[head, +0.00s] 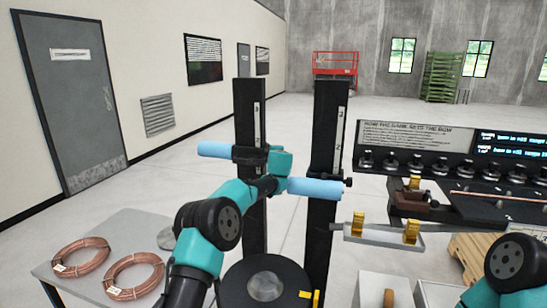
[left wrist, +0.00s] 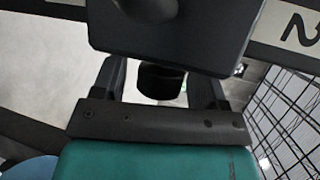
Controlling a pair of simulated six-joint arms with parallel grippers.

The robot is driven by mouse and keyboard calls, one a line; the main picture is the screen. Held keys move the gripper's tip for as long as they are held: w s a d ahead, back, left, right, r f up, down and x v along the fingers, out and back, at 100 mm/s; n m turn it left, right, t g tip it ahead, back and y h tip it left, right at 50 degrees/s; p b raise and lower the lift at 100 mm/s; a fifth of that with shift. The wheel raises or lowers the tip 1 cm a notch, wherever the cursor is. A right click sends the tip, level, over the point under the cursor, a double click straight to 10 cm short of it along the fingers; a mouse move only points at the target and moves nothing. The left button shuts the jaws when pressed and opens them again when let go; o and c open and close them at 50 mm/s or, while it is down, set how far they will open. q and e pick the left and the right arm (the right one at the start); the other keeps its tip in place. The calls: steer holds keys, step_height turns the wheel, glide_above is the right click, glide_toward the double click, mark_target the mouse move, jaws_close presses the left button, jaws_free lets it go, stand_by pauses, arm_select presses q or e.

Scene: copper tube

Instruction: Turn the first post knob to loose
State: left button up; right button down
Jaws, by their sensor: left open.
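Two tall black posts stand side by side in the head view, a left post (head: 249,115) and a right post (head: 328,130). Each bears a dark carriage with a pale blue cylinder, left (head: 215,149) and right (head: 315,187). My left arm reaches up to the left post's carriage, and its fingertips are hidden in the head view. In the left wrist view, my left gripper (left wrist: 160,76) is open, with a dark round knob (left wrist: 162,83) between its fingers below a dark block (left wrist: 185,35). Contact cannot be told. My right gripper is out of view.
Copper coils (head: 134,275) lie on a grey table (head: 130,226) at left. A round black base (head: 240,288) is in front of the posts. A bench with a row of black knobs (head: 415,164) and a brass-clamped tray (head: 380,236) are at right.

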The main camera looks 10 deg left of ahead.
arm_select(q)
steer(key=shift+c, duration=0.3)
steer(key=c, duration=0.9)
steer(key=shift+a+t, duration=0.15)
steer(key=shift+t, duration=0.55)
steer(key=shift+n+t+y, duration=0.3)
steer(key=shift+n+t, duration=0.1)
steer(key=shift+t, duration=0.1)
steer(key=shift+n+t+y, duration=0.6)
steer(key=shift+n+t, duration=0.1)
steer(key=shift+t, duration=0.6)
